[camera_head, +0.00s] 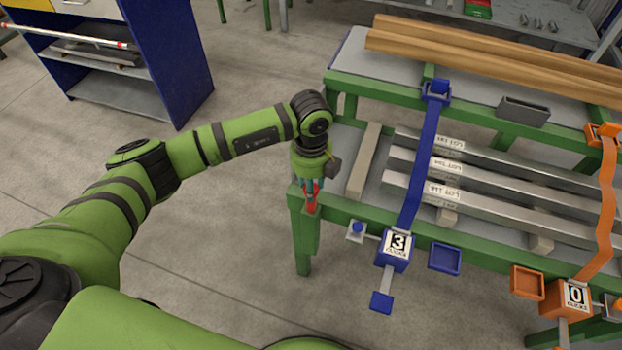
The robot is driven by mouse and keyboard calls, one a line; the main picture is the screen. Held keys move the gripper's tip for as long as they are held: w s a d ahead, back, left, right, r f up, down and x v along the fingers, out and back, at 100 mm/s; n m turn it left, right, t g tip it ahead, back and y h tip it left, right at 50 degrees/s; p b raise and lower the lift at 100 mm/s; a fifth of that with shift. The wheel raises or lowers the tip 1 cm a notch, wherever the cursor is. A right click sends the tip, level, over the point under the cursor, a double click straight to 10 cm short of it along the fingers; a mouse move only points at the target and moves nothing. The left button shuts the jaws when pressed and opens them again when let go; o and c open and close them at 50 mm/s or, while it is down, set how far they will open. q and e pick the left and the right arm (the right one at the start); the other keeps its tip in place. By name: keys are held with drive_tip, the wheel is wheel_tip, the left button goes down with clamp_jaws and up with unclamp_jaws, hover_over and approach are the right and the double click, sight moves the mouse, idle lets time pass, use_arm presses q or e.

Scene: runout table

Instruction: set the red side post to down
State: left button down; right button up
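The red side post (311,203) is a small red piece at the left front corner of the green table frame (303,236). My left gripper (311,187) points down at that corner, right over the post and overlapping its upper part. The gripper and wrist hide the top of the post, so I cannot tell if it stands up or is folded down. The fingers are small and partly covered by the post and wrist. I cannot tell if they touch or grip it. My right gripper is not in view.
Metal bars (462,172) with paper labels lie on the table right of the gripper. A blue strap (425,145) with a ratchet box (396,250) marked 3 and an orange strap (606,200) with a box marked 0 cross it. Wooden beams (480,48) lie behind.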

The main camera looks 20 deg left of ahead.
use_arm(q)
drive_tip(key=shift+f, duration=0.7)
drive_tip(key=shift+s, duration=0.1)
drive_tip(key=c, duration=0.8)
unclamp_jaws()
drive_tip(key=shift+f, duration=0.15)
drive_tip(key=shift+c, duration=0.2)
wheel_tip(320, 180, up, 12)
